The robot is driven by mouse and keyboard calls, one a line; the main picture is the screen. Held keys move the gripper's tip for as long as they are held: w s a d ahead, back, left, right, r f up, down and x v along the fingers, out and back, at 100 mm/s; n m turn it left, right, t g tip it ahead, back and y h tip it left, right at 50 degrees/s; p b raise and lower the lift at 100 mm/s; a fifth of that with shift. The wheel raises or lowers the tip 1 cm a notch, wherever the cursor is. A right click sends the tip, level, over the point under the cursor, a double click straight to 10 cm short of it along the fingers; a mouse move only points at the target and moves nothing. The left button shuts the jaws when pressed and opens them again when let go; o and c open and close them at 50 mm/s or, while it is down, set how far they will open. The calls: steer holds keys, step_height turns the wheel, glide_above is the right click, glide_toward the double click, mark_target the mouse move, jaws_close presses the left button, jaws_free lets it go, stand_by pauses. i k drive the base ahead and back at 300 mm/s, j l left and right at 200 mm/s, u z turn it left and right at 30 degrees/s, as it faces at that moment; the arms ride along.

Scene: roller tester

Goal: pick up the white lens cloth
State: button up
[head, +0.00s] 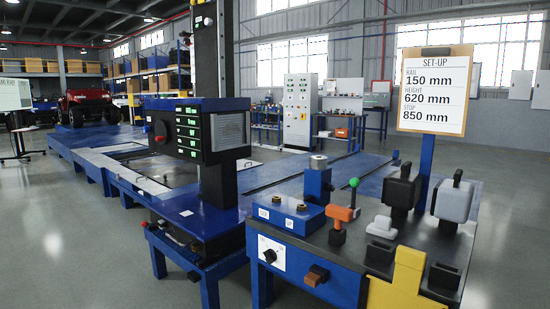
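A small white folded piece, which looks like the white lens cloth (382,228), lies on the dark top of the blue bench (345,248) at the right of the head view. My gripper is not in this view.
A grey device with a black handle (455,200) stands right of the cloth. A yellow bracket (398,283) and a black block (380,257) are at the front. A clipboard sign (435,90) rises behind. Open floor (70,240) lies at left.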

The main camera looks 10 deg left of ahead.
mark_target(380, 228)
steer(key=i+z, duration=0.2)
steer(key=i, duration=0.25)
steer(key=i+j+z, duration=0.25)
steer(key=i, duration=0.15)
steer(key=z, duration=1.15)
